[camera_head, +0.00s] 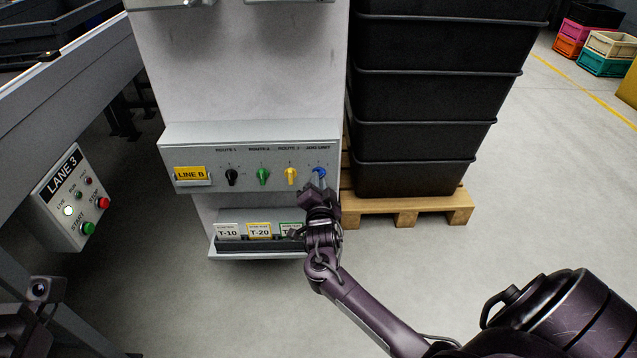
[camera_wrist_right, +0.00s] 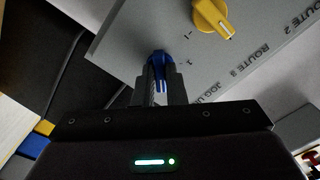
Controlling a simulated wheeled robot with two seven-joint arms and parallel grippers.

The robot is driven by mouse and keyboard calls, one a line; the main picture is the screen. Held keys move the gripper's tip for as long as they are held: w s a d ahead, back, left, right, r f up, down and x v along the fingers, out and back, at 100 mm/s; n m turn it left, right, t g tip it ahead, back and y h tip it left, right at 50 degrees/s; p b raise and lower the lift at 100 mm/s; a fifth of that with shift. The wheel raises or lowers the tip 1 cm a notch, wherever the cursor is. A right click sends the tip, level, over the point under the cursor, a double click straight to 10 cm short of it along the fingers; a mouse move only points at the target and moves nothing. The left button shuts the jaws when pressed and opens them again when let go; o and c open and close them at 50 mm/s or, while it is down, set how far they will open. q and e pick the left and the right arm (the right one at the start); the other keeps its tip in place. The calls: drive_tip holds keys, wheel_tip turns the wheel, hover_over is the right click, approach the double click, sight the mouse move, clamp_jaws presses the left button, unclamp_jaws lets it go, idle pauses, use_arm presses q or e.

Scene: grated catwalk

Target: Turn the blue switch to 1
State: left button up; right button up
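Dark parts of my left arm show at the lower left edge; the left gripper's fingers cannot be made out.
Yellow (camera_head: 291,175), green (camera_head: 263,176) and black (camera_head: 232,177) knobs sit left of it. A rack of T-10 and T-20 cards (camera_head: 259,230) lies below. Stacked black crates (camera_head: 430,100) stand on a pallet (camera_head: 410,206) at right. A LANE 3 box (camera_head: 62,190) is at left.

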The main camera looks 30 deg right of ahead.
clamp_jaws()
